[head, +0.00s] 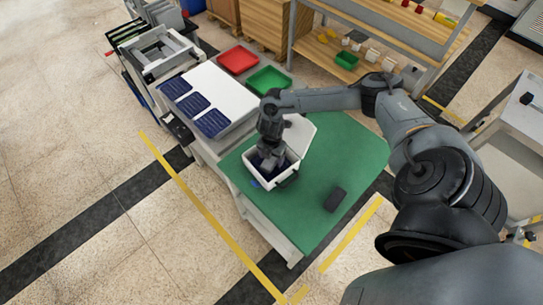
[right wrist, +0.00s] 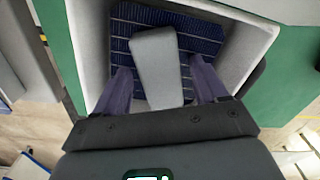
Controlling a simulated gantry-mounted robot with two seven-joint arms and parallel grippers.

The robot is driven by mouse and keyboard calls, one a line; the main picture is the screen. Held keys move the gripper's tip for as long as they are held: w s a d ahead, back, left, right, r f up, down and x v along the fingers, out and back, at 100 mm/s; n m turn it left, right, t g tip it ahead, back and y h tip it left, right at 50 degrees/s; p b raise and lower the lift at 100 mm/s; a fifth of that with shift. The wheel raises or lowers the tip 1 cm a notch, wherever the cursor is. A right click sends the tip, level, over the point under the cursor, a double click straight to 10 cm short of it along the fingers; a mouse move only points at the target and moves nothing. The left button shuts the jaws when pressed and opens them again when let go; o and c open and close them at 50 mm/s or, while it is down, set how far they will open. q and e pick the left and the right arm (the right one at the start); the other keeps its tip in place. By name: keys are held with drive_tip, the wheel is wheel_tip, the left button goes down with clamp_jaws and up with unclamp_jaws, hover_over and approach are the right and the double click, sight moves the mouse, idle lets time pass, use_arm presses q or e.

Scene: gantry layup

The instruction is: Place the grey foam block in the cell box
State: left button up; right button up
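The cell box (head: 290,161) is a white open box on the green table. It also shows in the right wrist view (right wrist: 240,62), with dark blue gridded cells (right wrist: 200,40) on its floor. The grey foam block (right wrist: 157,62) is inside the box walls, over the cells; I cannot tell if it rests flat on them. My right gripper (head: 268,163) reaches down into the box. In the right wrist view its two fingers (right wrist: 162,85) are apart, one on each side of the block, with a narrow gap visible on the right. My left gripper is not in view.
A dark block (head: 335,199) lies on the green table (head: 345,155), right of the box. Blue cell panels (head: 193,104) lie on a white surface at left. A red tray (head: 238,60) and a green tray (head: 269,79) stand behind. The table's right part is mostly clear.

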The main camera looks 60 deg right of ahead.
sight(272, 158)
drive_tip(key=shift+r, duration=0.15)
drive_tip(key=shift+r, duration=0.25)
wheel_tip(272, 158, up, 10)
drive_tip(key=r+p, duration=0.1)
drive_tip(key=w+a+f+m+t+y, duration=0.1)
drive_tip(key=a+m+t+y, duration=0.15)
drive_tip(key=a, duration=1.25)
drive_tip(key=w+a+m+t+y, duration=0.15)
drive_tip(key=a+t, duration=0.25)
drive_tip(key=a, duration=1.2)
drive_tip(key=s+d+r+m+g+h, duration=0.1)
drive_tip(key=s+d+m+h, duration=0.1)
drive_tip(key=s+m, duration=0.4)
drive_tip(key=s+d+m+g+h, duration=0.1)
drive_tip(key=s+d+m+g, duration=0.1)
drive_tip(key=s+d+m, duration=0.3)
drive_tip(key=shift+s+d+r+m+h, duration=0.25)
drive_tip(key=shift+s+r+m+h, duration=0.15)
drive_tip(key=shift+s, duration=0.75)
